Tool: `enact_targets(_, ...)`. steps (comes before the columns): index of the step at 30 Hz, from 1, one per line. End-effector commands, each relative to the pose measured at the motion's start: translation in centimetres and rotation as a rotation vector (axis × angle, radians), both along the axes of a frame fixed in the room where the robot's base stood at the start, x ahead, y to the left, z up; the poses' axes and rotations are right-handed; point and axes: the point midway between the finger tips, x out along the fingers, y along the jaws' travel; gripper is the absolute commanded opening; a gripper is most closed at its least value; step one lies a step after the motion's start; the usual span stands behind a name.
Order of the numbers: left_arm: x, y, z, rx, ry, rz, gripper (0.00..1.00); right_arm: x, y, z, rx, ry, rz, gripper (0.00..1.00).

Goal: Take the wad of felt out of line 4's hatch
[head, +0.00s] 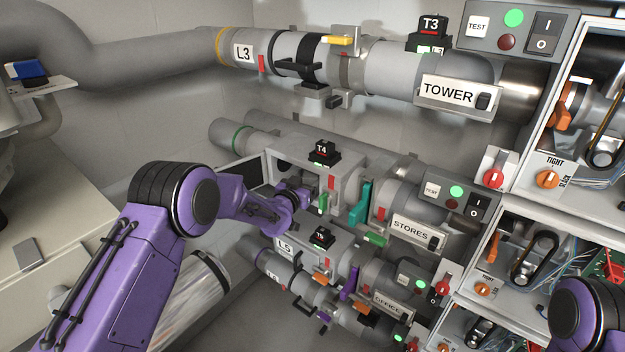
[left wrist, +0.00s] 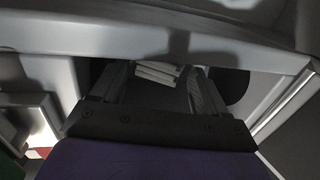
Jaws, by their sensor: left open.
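Line 4's hatch housing (head: 345,178) is the grey box on the tube under the T4 block (head: 323,151). Its hatch door (head: 252,172) stands open to the left. My left gripper (head: 300,193) is at the hatch opening, its fingertips hidden in the head view. In the left wrist view my left gripper (left wrist: 158,88) is open, with its two fingers reaching under the opening's rim (left wrist: 150,40). A pale, layered wad (left wrist: 157,72), seemingly the felt, shows between and beyond the fingers. I cannot tell whether they touch it. My right gripper is out of view.
Line 3's tube (head: 390,65) runs above. The STORES sign (head: 412,231) and a switch box (head: 458,195) are to the right. Line 5's tube (head: 345,262) lies close below. A teal lever (head: 360,203) and green lever (head: 323,202) are near the hatch.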

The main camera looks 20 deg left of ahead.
Motion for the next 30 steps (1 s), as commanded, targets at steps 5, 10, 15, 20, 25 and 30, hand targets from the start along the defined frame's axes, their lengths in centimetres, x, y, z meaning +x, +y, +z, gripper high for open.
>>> enact_targets(5, 0.0, -0.1, 0.0, 0.000, -0.001, -0.001, 0.32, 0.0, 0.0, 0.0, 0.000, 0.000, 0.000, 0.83)
enact_targets(10, 0.0, -0.1, 0.0, 0.000, -0.001, -0.002, 0.32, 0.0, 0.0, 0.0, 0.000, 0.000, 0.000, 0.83)
enact_targets(15, 0.0, -0.1, 0.2, 0.001, -0.002, -0.001, 0.32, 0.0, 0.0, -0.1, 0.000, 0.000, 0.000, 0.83)
enact_targets(20, 0.0, -0.1, 1.7, 0.000, -0.005, -0.001, 0.32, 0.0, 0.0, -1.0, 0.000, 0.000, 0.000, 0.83)
enact_targets(25, -1.5, 0.2, 3.4, -0.001, 0.000, -0.001, 0.32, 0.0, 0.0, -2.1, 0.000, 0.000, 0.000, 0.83)
enact_targets(30, -5.2, 0.8, 3.4, 0.000, -0.001, 0.000, 0.32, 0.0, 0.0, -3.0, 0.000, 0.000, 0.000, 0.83)
